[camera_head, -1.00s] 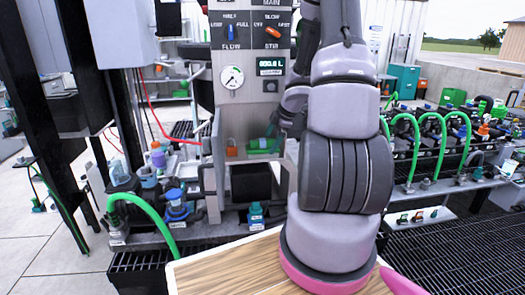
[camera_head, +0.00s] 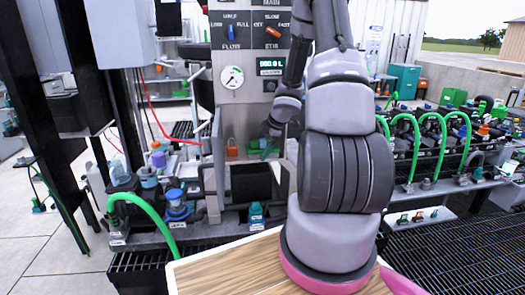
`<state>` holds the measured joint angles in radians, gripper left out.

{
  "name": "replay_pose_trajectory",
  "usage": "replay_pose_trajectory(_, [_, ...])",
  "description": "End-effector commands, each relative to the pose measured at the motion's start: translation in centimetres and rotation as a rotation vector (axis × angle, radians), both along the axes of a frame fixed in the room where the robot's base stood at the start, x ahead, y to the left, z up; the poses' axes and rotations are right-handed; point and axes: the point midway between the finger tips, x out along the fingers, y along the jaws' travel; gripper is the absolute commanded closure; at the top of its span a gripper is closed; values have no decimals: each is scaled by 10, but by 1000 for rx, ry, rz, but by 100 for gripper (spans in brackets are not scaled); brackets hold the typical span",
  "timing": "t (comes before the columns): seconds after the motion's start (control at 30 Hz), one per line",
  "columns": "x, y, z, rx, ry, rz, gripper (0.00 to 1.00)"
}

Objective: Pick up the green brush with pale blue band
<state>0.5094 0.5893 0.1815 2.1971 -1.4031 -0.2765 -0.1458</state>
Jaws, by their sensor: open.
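A small green item (camera_head: 254,146), likely the green brush, lies on the ledge of the grey control panel, right of an orange padlock-like item. Its right part is hidden behind my gripper, and its pale blue band cannot be made out clearly. My gripper (camera_head: 268,141) is small and dark at the end of my arm, right at the green item's right side. It is open; whether the fingers are around the item or only in front of it cannot be told.
The orange item (camera_head: 232,148) sits close left on the same ledge. Above is the panel with a gauge (camera_head: 232,77) and switches. A dark roller-like block (camera_head: 251,183) is below. A green hose (camera_head: 150,213) arches at lower left. A wooden board (camera_head: 225,270) is in front.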

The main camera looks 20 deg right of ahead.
Motion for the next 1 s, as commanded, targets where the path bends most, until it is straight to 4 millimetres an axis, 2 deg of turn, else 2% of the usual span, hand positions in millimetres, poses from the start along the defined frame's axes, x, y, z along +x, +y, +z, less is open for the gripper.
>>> replay_pose_trajectory(0.17, [0, 0, -2, 0, 1, 0, 0])
replay_pose_trajectory(0.3, [0, 0, -2, 0, 1, 0, 54])
replay_pose_trajectory(0.4, [0, 0, -2, 0, 0, 0, 82])
replay_pose_trajectory(0.83, [0, 0, 1, 0, 0, 1, 83])
replay_pose_trajectory(0.87, [0, 1, 1, 0, 0, 1, 94])
replay_pose_trajectory(0.93, [1, 3, 1, 0, 0, 1, 95])
replay_pose_trajectory(0.97, [1, 4, 2, 0, 0, 1, 100])
replay_pose_trajectory(1.0, [1, 6, 2, 0, 0, 1, 100])
